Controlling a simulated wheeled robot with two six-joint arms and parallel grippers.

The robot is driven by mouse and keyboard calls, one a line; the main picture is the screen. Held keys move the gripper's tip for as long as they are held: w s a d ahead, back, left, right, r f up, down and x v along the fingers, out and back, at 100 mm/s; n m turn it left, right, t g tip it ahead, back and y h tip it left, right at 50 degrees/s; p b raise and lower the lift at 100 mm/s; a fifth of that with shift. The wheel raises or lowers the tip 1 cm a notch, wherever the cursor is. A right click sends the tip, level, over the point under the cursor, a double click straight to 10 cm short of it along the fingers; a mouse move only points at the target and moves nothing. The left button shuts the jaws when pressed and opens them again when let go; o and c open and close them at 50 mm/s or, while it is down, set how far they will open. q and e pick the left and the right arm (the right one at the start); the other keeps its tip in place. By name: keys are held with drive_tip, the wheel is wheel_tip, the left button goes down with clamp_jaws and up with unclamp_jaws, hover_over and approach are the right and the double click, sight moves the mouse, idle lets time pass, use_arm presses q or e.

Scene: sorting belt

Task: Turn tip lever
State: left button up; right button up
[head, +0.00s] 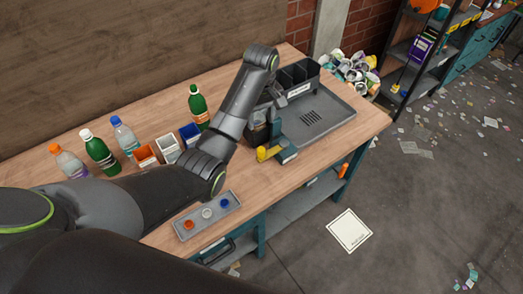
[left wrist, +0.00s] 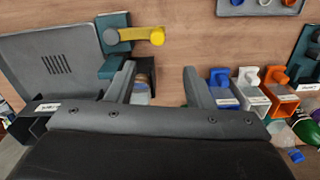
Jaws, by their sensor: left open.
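The tip lever (head: 268,152) has a yellow arm and knob and sits on a teal base (head: 287,156) beside the grey tray. In the left wrist view the yellow lever (left wrist: 140,34) points right from a grey pivot on its teal mount (left wrist: 113,22). My left gripper (left wrist: 160,78) is open, with its two fingers apart below the lever in that view, not touching the yellow knob. In the head view my left gripper (head: 258,128) is beside the lever, partly hidden by my arm. A small blue-and-brown thing (left wrist: 142,84) shows beside the left finger; I cannot tell what it is. My right gripper is not in view.
A grey slotted tray (head: 335,108) and black bins (head: 298,76) stand behind the lever. Orange (head: 146,158), white (head: 168,150) and blue (head: 190,137) boxes and several bottles stand left. A panel with three coloured knobs (head: 188,232) lies at the front edge.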

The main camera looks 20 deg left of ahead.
sight(261, 149)
use_arm(q)
drive_tip(key=f+b, duration=0.1)
drive_tip(key=f, duration=0.1)
drive_tip(key=f+b, duration=0.1)
drive_tip(key=f, duration=0.1)
drive_tip(key=w+f+b, duration=0.1)
drive_tip(key=f, duration=0.4)
drive_tip(key=shift+s+f+p, duration=0.25)
drive_tip(key=shift+p, duration=0.1)
wheel_tip(261, 149, down, 6)
drive_tip(key=shift+r, duration=0.25)
drive_tip(key=shift+f, duration=0.55)
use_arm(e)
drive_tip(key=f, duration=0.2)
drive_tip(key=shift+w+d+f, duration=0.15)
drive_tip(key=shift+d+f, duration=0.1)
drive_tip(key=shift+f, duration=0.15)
use_arm(q)
clamp_jaws()
